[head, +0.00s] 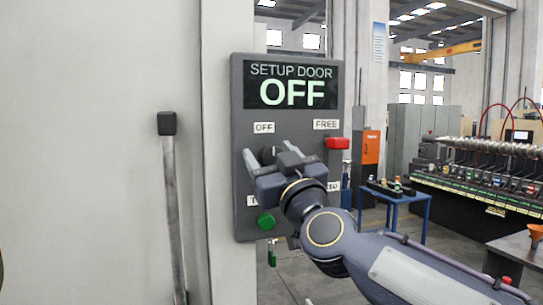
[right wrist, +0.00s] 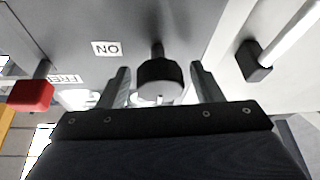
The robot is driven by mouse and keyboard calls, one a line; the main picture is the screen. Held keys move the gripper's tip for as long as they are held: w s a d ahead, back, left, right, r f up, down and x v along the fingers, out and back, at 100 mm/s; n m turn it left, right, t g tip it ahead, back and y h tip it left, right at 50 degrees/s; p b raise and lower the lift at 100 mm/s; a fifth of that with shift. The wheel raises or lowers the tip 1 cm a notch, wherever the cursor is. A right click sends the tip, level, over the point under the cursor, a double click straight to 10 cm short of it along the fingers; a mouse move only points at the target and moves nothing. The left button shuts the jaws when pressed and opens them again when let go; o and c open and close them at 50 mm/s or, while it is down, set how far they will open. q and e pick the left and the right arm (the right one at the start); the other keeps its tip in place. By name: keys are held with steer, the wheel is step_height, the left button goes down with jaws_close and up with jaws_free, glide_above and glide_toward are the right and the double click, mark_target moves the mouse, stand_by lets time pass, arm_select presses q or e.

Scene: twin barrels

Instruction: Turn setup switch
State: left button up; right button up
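The setup switch is a round black knob (right wrist: 158,80) on the grey panel (head: 240,100). The right wrist view shows it between the two fingers of my right gripper (right wrist: 162,88), with gaps on both sides. In the head view my right gripper (head: 270,155) is open in front of the panel, below the OFF label (head: 264,127), and largely hides the knob. The panel's display (head: 292,86) reads "SETUP DOOR OFF". An upside-down ON label (right wrist: 106,48) shows beside the knob in the right wrist view. My left gripper is not in view.
A red button (head: 338,143) sits on the panel's right side under the FREE label (head: 326,125), and a green button (head: 266,221) sits low on the panel. A black-topped lever (head: 167,124) stands to the left. Beyond are a blue table (head: 424,205) and machinery.

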steer(key=c, duration=0.9)
steer(key=shift+o, duration=0.2)
steer(key=shift+m, duration=0.5)
steer(key=m+h+p, duration=0.1)
steer(key=m, duration=0.1)
steer(key=m+t+h+p, duration=0.1)
steer(key=m, duration=0.1)
steer(key=shift+r+h, duration=0.1)
steer(key=shift+h, duration=0.2)
steer(key=m+h+p, duration=0.1)
steer(key=m+h, duration=0.1)
steer(key=m, duration=0.2)
steer(key=m+h+p, duration=0.1)
steer(key=m+h, duration=0.1)
steer(key=m, duration=0.2)
steer(key=m+h+p, duration=0.1)
steer(key=m, duration=0.2)
steer(key=m+g+h+p, duration=0.1)
steer(key=m+h, duration=0.1)
steer(key=m, duration=0.2)
steer(key=shift+p, duration=0.3)
steer(key=shift+f+m+g+h+p, duration=0.15)
steer(key=shift+m+g+p, duration=0.2)
steer(key=shift+m, duration=0.55)
steer(key=shift+f+m+g+h+p, duration=0.2)
steer(key=shift+m+g, duration=0.25)
steer(key=shift+m, duration=0.45)
steer(key=shift+r+m, duration=0.1)
steer(key=shift+m, duration=0.2)
